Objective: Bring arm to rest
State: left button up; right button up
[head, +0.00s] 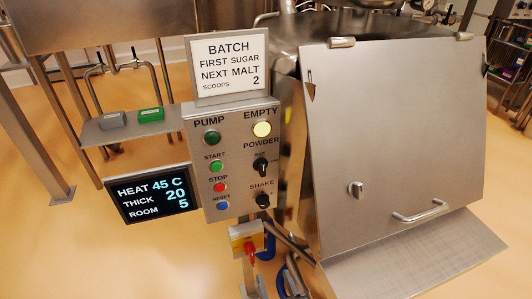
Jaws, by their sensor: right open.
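My right gripper (280,263) shows in part at the bottom centre of the head view, as grey and blue parts below the control panel (240,160). It is open, and I see nothing held in it. Most of the right arm is hidden or out of view. My left gripper is not in view.
The hopper's handled front panel is shut, above a sloping steel apron (415,260). A shelf (98,134) bears a grey block (112,120) and a green block (151,114). A display (152,194) hangs below. Open floor (110,265) lies at the lower left.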

jog(key=s+d+f+n+g+h, duration=0.1)
jog(key=s+d+f+g, duration=0.15)
jog(key=f, duration=0.55)
jog(key=s+d+f+g+h, duration=0.15)
jog(key=d+f, duration=0.25)
jog(key=f, duration=0.5)
jog(key=s+d+f+n+g, duration=0.1)
jog(key=s+d+f+g, duration=0.2)
jog(key=f, duration=0.5)
jog(key=s+d+f+g+h, duration=0.1)
jog(key=s+d+f+g, duration=0.3)
jog(key=s+f, duration=0.4)
jog(key=s+d+f+g+h, duration=0.1)
jog(key=s+d+f+g, duration=0.3)
jog(key=s, duration=1.1)
jog(key=d+f, duration=0.3)
jog(key=shift+s+d+f+g, duration=0.15)
jog(key=shift+f+g, duration=0.15)
jog(key=shift+f, duration=0.1)
